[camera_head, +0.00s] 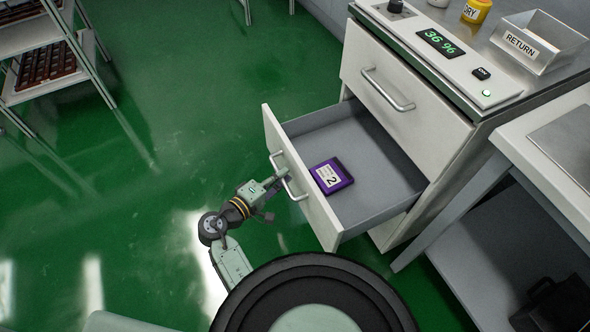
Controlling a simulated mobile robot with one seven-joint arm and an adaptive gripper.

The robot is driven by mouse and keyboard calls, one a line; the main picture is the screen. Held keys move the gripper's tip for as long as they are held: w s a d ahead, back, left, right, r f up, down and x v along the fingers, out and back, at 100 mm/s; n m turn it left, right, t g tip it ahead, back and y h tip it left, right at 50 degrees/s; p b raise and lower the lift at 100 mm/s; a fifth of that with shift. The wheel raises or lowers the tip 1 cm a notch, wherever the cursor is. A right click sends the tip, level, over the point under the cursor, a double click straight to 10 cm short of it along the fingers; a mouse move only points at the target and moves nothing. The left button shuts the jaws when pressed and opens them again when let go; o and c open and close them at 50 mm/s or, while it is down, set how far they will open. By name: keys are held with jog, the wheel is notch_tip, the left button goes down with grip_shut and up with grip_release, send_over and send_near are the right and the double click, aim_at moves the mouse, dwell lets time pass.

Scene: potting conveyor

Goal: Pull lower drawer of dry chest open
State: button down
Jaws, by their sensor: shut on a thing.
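The dry chest (366,67) is a pale cabinet with two drawers. Its lower drawer (391,203) stands well out from the chest, showing its grey inside. A purple box with a white label marked 2 (332,176) lies in it near the front. The lower drawer's bar handle (297,193) is on the outer front face. My gripper (281,181) is shut on this handle, reaching it from the left; the fingertips are small and partly hidden. The upper drawer (392,88) is closed, with its own bar handle (386,91).
A display reading 36 % (440,42), a RETURN tray (538,42) and a yellow jar (476,11) are on top of the chest. A table with a lower shelf (500,245) stands close at right. A shelf rack (50,55) is at upper left. Green floor between is clear.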

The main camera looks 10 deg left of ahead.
jog(key=shift+s+a, duration=0.4)
jog(key=shift+a, duration=0.25)
jog(key=c, duration=1.7)
grip_release()
jog(key=shift+o, duration=0.2)
jog(key=v, duration=1.2)
jog(key=shift+r, duration=0.1)
